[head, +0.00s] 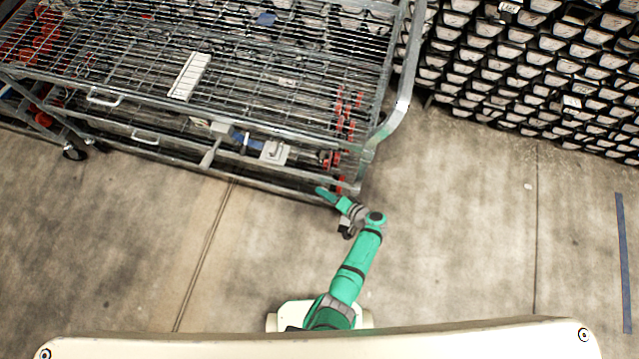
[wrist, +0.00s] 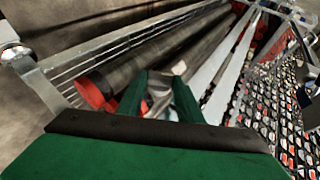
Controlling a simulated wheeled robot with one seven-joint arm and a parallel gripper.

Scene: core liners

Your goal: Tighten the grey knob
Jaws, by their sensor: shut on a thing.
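My gripper (wrist: 161,88) shows in the wrist view with its two green fingers reaching forward to the end of a metal cart. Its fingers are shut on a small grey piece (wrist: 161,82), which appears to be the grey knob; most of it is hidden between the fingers. In the head view my gripper (head: 324,193) is at the cart's lower right corner, close to its bottom rail. The knob cannot be made out there, and its turn angle cannot be read.
The wire-shelf cart (head: 268,103) fills the upper left, with a white slatted piece (head: 188,76) on top. Dark pipes with red ends (wrist: 90,92) lie beside my fingers. Racks of stacked trays (head: 540,70) stand at the upper right.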

